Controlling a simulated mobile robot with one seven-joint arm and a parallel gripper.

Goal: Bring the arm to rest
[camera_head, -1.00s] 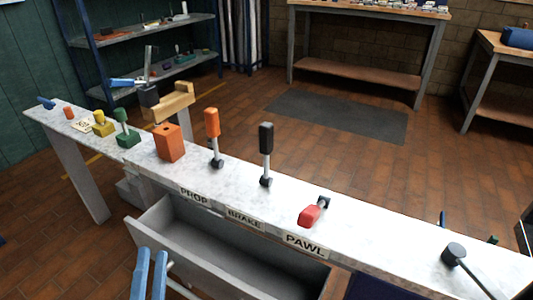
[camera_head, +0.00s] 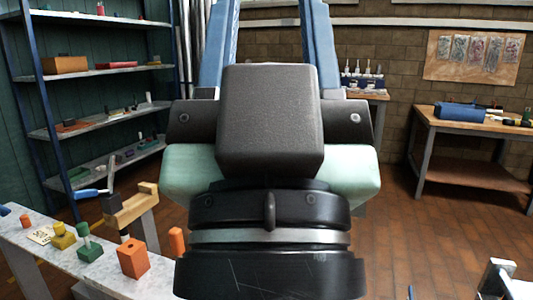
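My gripper (camera_head: 268,30) fills the middle of the head view, close to the camera and pointing up. Its two blue fingers stand wide apart, with only the back wall showing between them. The finger ends run out of the top of the picture. The gripper's dark body and wrist hide much of the bench and room behind. The gripper is up away from the bench, and I see nothing held in it.
The pale bench top (camera_head: 30,240) at lower left carries an orange block (camera_head: 133,258), a green piece (camera_head: 89,248) and a yellow piece (camera_head: 62,236). Shelves (camera_head: 95,70) stand at left. A wooden table (camera_head: 480,125) stands at right with open floor before it.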

